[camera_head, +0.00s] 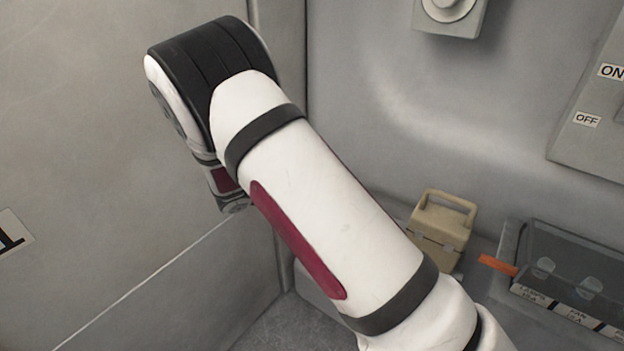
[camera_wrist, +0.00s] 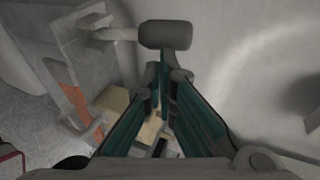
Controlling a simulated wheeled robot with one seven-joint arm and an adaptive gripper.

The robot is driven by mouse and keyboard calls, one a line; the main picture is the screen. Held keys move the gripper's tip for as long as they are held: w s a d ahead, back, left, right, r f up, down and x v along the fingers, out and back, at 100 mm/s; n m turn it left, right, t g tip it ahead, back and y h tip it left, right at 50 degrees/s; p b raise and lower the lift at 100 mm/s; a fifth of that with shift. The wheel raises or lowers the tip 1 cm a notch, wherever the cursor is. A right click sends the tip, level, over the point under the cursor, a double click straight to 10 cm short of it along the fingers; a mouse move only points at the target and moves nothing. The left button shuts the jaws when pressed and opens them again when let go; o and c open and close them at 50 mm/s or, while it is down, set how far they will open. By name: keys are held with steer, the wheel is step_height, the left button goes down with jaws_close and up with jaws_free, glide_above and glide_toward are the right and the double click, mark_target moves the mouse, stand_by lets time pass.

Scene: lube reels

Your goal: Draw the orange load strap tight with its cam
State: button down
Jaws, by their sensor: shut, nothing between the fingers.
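The orange strap (camera_wrist: 72,88) shows in the wrist view at the left, lying along a grey post and passing a grey bracket low down. At the top of that post a pale arm (camera_wrist: 115,34) reaches right to a dark rounded grip (camera_wrist: 166,35); this looks like the cam's lever. My gripper (camera_wrist: 164,72) is shut and empty, its teal fingers meeting just below the grip in the picture. I cannot tell if they touch it. In the head view my arm hides the gripper, and the strap and cam cannot be made out there.
A tan box with a handle (camera_head: 440,228) stands at the wall's foot. Right of it is a clear-covered box (camera_head: 575,270) with labels and an orange piece (camera_head: 498,265) at its left. An ON/OFF panel (camera_head: 590,135) and a round knob (camera_head: 447,8) are on the wall.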

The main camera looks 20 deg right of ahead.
steer(key=shift+w+d+r+g+y+p, duration=0.3)
steer(key=shift+w+d+g+y+p, duration=0.15)
steer(key=shift+y+p, duration=0.3)
steer(key=shift+w+d+f, duration=0.1)
steer(key=shift+d, duration=0.1)
steer(key=shift+w+d, duration=0.1)
steer(key=shift+d, duration=0.05)
